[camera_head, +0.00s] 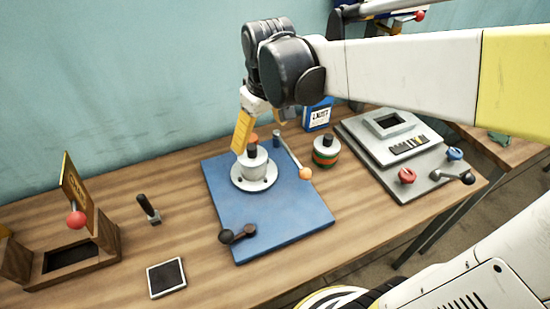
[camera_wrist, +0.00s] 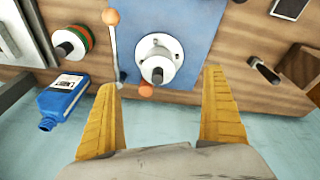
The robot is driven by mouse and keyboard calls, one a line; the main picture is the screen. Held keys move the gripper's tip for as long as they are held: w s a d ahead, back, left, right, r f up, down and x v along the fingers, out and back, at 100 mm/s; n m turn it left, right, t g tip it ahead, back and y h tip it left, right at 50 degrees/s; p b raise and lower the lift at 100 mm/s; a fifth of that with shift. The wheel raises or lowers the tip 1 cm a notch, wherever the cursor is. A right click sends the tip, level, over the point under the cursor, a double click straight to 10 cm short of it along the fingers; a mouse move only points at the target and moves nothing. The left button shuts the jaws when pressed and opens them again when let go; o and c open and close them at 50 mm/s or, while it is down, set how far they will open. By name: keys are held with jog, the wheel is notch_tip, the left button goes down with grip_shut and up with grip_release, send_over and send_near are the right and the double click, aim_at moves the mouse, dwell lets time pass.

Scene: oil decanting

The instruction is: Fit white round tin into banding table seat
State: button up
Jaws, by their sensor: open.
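The white round tin (camera_head: 253,165) with a black knob stands upright on the white disc-shaped banding table seat (camera_head: 270,181), on a blue board. The wrist view shows the tin (camera_wrist: 152,64) over the seat (camera_wrist: 172,43) from above, roughly centred. I cannot tell whether it is fully down in the seat. My gripper (camera_head: 259,137) is just above and behind the tin. Its yellow fingers are spread apart and empty; in the wrist view my gripper (camera_wrist: 160,81) has the tin between and beyond the fingertips, apart from them.
A lever with an orange ball (camera_head: 305,173) stands right of the seat on the blue board (camera_head: 290,215). A red-green banded tin (camera_head: 326,151) and blue bottle (camera_head: 318,116) stand nearby. A grey panel (camera_head: 400,180) is at right, a wooden box (camera_head: 70,258) at left.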

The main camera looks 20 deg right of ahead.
jog(key=s+m+t, duration=0.3)
jog(key=s+t, duration=0.1)
jog(key=s, duration=0.8)
jog(key=shift+s+m+t, duration=0.2)
jog(key=shift+m+t, duration=0.1)
jog(key=shift+m, duration=0.1)
jog(key=shift+r, duration=0.1)
jog(key=shift+f+b, duration=1.1)
